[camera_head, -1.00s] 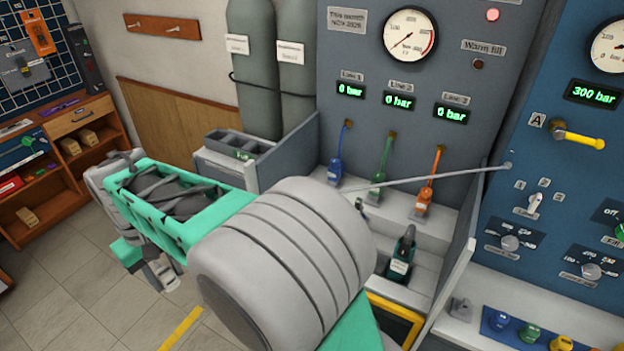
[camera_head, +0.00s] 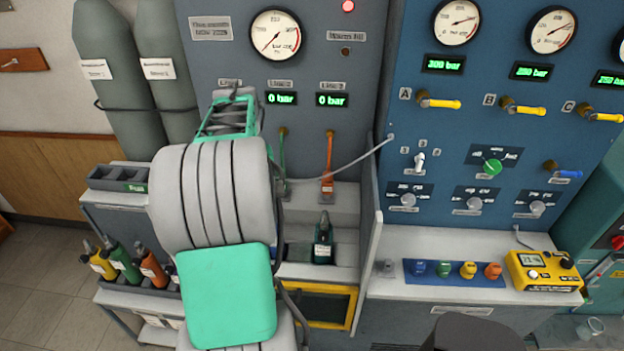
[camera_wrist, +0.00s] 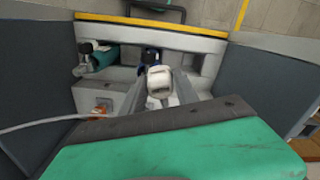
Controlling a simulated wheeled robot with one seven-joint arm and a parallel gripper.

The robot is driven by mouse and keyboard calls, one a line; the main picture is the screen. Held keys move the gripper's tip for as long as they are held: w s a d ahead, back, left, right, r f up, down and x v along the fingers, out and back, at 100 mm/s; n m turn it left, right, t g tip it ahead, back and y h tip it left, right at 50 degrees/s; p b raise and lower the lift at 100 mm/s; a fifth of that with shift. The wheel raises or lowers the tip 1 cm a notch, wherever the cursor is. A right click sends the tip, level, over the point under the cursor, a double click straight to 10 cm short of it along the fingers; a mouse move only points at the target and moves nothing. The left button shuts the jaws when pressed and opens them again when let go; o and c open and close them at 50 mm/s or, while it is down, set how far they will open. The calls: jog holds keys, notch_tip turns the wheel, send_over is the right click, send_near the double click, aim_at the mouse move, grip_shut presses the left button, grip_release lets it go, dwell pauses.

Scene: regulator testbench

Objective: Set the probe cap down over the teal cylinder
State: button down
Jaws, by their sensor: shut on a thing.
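My gripper (camera_wrist: 160,92) is shut on a small white piece, which I take to be the probe cap (camera_wrist: 159,76), in the wrist view. The teal cylinder (camera_head: 323,245) with a black top stands in the lower tray of the grey bench in the head view. It also shows in the wrist view (camera_wrist: 104,58), left of the held cap and apart from it. A dark blue item (camera_wrist: 150,56) shows just beyond the cap, partly hidden by it. In the head view my arm hides the gripper and the cap.
A thin grey cable (camera_head: 362,157) runs from the blue panel toward my arm. A grey partition (camera_head: 369,235) rises to the right. Several coloured bottles (camera_head: 122,262) stand at left; a yellow meter (camera_head: 543,270) sits at right.

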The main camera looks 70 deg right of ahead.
jog(key=s+d+m, duration=0.1)
jog(key=s+d, duration=0.1)
jog(key=s, duration=0.3)
jog(key=s+d+m, duration=0.1)
jog(key=s+d, duration=0.2)
jog(key=s, duration=0.3)
jog(key=s+d+r+m+p, duration=0.1)
jog(key=s+d+m, duration=0.1)
jog(key=s, duration=0.3)
jog(key=shift+s+d, duration=0.15)
jog(key=shift+s, duration=0.05)
jog(key=shift+s+f, duration=0.1)
jog(key=shift+f, duration=0.05)
jog(key=b, duration=0.3)
send_over(325, 213)
jog(key=shift+d+f, duration=0.1)
jog(key=shift+f, duration=2.1)
jog(key=shift+f+b, duration=1.1)
jog(key=shift+f, duration=0.8)
jog(key=c, duration=0.8)
grip_release()
jog(key=shift+c, duration=0.2)
notch_tip(325, 213, up, 8)
jog(key=shift+f+b, duration=0.1)
jog(key=shift+b, duration=0.55)
